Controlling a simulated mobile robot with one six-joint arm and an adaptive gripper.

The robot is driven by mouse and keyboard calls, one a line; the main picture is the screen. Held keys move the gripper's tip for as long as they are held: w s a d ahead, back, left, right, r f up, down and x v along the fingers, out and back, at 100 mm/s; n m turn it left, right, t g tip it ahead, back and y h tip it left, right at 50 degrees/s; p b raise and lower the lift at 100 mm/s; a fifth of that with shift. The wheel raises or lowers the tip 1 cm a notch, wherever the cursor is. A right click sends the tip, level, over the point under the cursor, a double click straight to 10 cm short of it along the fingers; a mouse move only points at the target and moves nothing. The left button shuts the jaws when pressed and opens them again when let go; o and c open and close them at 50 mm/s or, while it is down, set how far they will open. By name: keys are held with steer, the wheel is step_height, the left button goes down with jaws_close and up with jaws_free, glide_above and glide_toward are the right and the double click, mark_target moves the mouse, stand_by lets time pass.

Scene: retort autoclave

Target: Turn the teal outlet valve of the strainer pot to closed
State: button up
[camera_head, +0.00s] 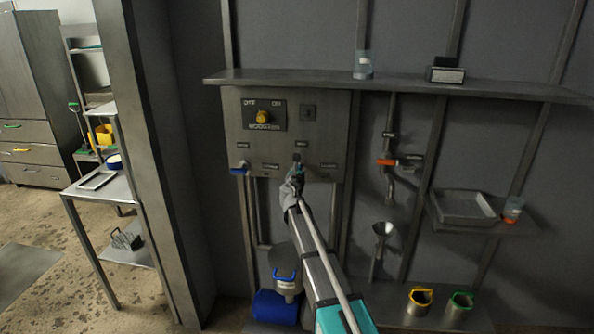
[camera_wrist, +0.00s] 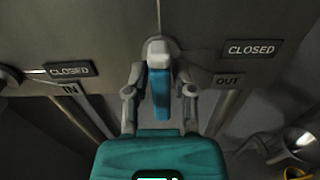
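The teal outlet valve handle (camera_wrist: 159,92) shows in the middle of the wrist view. It hangs from a pale hub (camera_wrist: 157,52) on the grey panel and points down in the picture. My gripper (camera_wrist: 159,88) has one finger on each side of the handle, with a visible gap on both sides. It is open around the handle, not clamped on it. In the head view my gripper (camera_head: 295,178) is at the panel's lower edge, and the teal handle (camera_head: 297,167) shows just above it, partly hidden. A CLOSED plate (camera_wrist: 251,49) is right of the handle, above an OUT plate (camera_wrist: 228,81).
Another CLOSED plate (camera_wrist: 70,70) is on the left above an IN label. A blue-handled valve (camera_head: 238,168) is left on the panel, an orange-handled valve (camera_head: 386,162) on the pipe at right. A funnel (camera_head: 383,231) and a blue-handled pot (camera_head: 286,274) are below.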

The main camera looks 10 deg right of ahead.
jaws_close()
steer(key=shift+a, duration=0.15)
steer(key=shift+m, duration=1.5)
steer(key=m, duration=0.5)
steer(key=shift+d+f, duration=0.1)
steer(key=shift+d, duration=0.2)
steer(key=m, duration=0.4)
steer(key=shift+s+d+f+m, duration=0.1)
steer(key=shift+f+m, duration=0.05)
steer(key=shift+m, duration=0.25)
steer(key=m, duration=0.5)
steer(key=shift+f+b, duration=0.15)
steer(key=shift+b, duration=0.25)
